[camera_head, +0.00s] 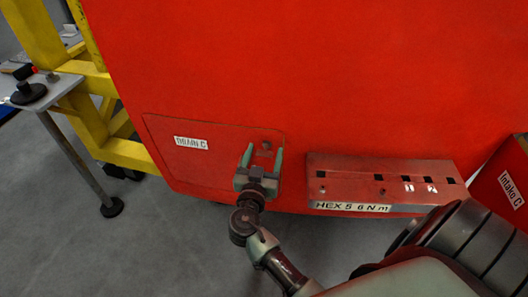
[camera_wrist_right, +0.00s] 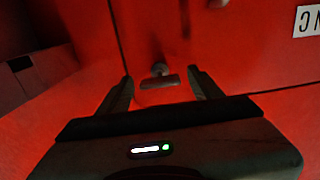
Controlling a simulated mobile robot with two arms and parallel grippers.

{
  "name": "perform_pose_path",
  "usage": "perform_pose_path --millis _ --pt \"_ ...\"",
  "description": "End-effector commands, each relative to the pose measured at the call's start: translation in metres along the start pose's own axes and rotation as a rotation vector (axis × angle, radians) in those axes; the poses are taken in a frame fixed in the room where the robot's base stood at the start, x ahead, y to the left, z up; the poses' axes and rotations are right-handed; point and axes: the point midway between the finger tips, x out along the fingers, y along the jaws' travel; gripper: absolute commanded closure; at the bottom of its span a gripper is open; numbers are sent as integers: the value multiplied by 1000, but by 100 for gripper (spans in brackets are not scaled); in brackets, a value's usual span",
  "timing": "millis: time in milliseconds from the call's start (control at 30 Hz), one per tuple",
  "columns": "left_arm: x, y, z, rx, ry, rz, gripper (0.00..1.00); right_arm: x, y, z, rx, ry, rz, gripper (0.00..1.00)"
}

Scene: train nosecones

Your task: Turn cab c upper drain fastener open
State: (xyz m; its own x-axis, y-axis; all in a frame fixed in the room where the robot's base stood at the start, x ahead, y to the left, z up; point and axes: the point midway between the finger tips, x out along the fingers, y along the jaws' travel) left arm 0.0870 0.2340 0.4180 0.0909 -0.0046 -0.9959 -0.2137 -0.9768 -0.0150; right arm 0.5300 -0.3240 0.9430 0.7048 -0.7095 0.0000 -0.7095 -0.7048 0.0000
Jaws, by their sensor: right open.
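The red drain hatch (camera_head: 215,165) carries a white "DRAIN C" label (camera_head: 191,143) and is flush in the red nosecone. The upper drain fastener (camera_head: 266,145) shows as a small dark knob near the hatch's upper right corner. In the right wrist view, turned upside down, it is a dark bar-shaped handle (camera_wrist_right: 160,80) on a short stem, between the fingertips. My right gripper (camera_head: 263,157) is open in front of it, one finger on each side; I cannot tell whether they touch it. A second fastener (camera_wrist_right: 217,3) is partly cut off at the top of the wrist view. My left gripper is out of view.
A red tool holder (camera_head: 380,170) marked "HEX 5 6 N m" is right of the hatch. A red box labelled "Intake C" (camera_head: 510,190) is at the far right. A yellow frame (camera_head: 95,115) and a grey side table (camera_head: 45,92) stand left. Floor below is clear.

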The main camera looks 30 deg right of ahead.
Motion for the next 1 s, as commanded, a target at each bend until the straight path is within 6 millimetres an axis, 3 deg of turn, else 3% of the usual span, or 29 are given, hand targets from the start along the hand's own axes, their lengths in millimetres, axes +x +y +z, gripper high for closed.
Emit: perform_pose_path --millis 167,300,400,767,1000 --pt "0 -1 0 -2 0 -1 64 0 0 0 0 0 0 37" --pt "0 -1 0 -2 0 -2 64 0 0 0 0 0 0 76" --pt "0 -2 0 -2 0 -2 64 0 0 0 0 0 -1 97" --pt "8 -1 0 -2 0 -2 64 0 0 2 -65 0 -1 97" --pt "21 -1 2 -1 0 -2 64 0 0 3 -233 1 0 97"
